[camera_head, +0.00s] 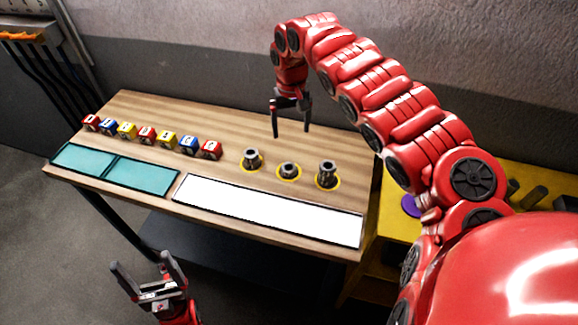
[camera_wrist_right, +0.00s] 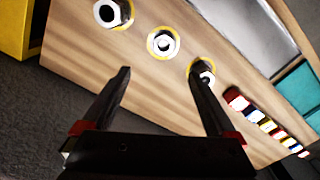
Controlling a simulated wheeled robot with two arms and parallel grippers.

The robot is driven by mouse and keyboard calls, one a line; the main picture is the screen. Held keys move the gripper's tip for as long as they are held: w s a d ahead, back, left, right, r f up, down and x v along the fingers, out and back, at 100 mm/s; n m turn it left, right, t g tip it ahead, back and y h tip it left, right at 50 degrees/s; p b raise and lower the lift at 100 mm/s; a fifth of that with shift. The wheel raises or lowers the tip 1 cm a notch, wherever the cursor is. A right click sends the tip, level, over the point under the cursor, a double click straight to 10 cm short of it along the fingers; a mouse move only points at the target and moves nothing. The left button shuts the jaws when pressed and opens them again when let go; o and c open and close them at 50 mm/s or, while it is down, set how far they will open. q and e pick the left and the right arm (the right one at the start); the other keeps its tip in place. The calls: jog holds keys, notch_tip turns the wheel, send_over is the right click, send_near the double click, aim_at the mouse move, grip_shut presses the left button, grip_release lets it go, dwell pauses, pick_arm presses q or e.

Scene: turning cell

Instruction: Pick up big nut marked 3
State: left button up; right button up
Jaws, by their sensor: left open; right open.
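Three metal nut-like parts stand on yellow rings on the wooden table: a left one (camera_head: 252,159), a shorter middle one (camera_head: 289,171) and a taller right one (camera_head: 327,174). No number on them is readable. They also show in the right wrist view, in reversed order: right one (camera_wrist_right: 107,14), middle one (camera_wrist_right: 163,44), left one (camera_wrist_right: 204,78). My right gripper (camera_head: 291,134) is open and empty above the table, behind the nuts. In its wrist view, the right fingertip overlaps the left nut. My left gripper (camera_head: 142,262) is open and empty, low in front of the table.
A row of several lettered cubes (camera_head: 147,134) lies at the table's left. Teal panels (camera_head: 139,176) and a white panel (camera_head: 265,208) lie along the front edge. A yellow bench (camera_head: 510,175) with a purple disc (camera_head: 411,206) stands right. A wall rises behind.

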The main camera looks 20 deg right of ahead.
send_over(288, 166)
jog(key=f, duration=0.6)
jog(key=f+p, duration=0.1)
jog(key=f, duration=0.2)
jog(key=shift+s+d+f, duration=0.1)
jog(key=shift+d+f, duration=0.2)
jog(key=shift+f, duration=0.6)
jog(key=shift+a+f+p, duration=0.1)
jog(key=shift+f+p, duration=0.25)
jog(key=shift+p, duration=0.05)
jog(key=f, duration=0.1)
jog(key=f+p, duration=0.1)
jog(key=f, duration=0.1)
jog(key=shift+a, duration=0.3)
jog(key=shift+d+f+p, duration=0.15)
jog(key=shift+f+p, duration=0.25)
jog(key=shift+f, duration=0.4)
jog(key=shift+c, duration=0.3)
jog(key=shift+r, duration=0.1)
grip_shut()
